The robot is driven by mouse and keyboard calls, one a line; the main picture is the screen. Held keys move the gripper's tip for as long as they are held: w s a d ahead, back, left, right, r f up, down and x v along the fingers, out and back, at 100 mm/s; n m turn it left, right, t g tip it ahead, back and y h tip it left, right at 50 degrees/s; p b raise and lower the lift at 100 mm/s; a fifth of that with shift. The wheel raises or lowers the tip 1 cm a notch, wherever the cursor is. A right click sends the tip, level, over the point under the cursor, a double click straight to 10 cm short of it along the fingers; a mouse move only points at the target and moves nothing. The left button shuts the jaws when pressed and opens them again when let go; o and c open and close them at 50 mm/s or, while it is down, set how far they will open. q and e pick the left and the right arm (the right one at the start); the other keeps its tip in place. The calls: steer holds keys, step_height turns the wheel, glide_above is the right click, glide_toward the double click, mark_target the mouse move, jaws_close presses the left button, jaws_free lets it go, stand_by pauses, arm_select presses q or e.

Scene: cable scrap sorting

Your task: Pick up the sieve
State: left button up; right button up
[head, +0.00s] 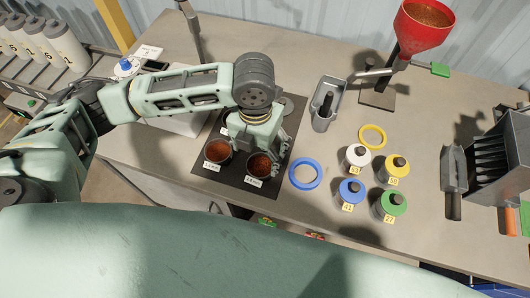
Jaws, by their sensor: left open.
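I cannot make out with certainty which thing is the sieve. A blue ring (306,173) and a yellow ring (372,136) lie flat on the table; I cannot tell whether either has a mesh. My left gripper (266,152) points down over the dark mat (233,180), left of the blue ring. It is open, with its fingers by the right cup of copper-coloured granules (259,166). The left cup of granules (217,153) stands beside it. The gripper and arm hide part of the mat. My right gripper is not in view.
White, yellow, blue and green lidded containers (390,203) stand right of the blue ring. A grey scoop (326,104) lies behind. A red funnel (423,28) on a stand is at the back. A grey slotted box (498,150) stands far right.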

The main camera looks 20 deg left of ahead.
mark_target(259, 169)
arm_select(q)
steer(key=f, duration=0.1)
steer(key=f+p, duration=0.1)
steer(key=f, duration=0.1)
steer(key=f+p, duration=0.1)
steer(key=shift+s+d+f, duration=0.15)
steer(key=shift+s+f, duration=0.1)
steer(key=shift+f, duration=0.1)
steer(key=shift+w+f, duration=0.2)
steer(key=shift+f, duration=1.1)
steer(key=c, duration=1.1)
steer(key=shift+c, duration=1.2)
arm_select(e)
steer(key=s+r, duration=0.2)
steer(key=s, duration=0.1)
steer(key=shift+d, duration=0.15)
arm_select(q)
steer(key=shift+r, duration=0.15)
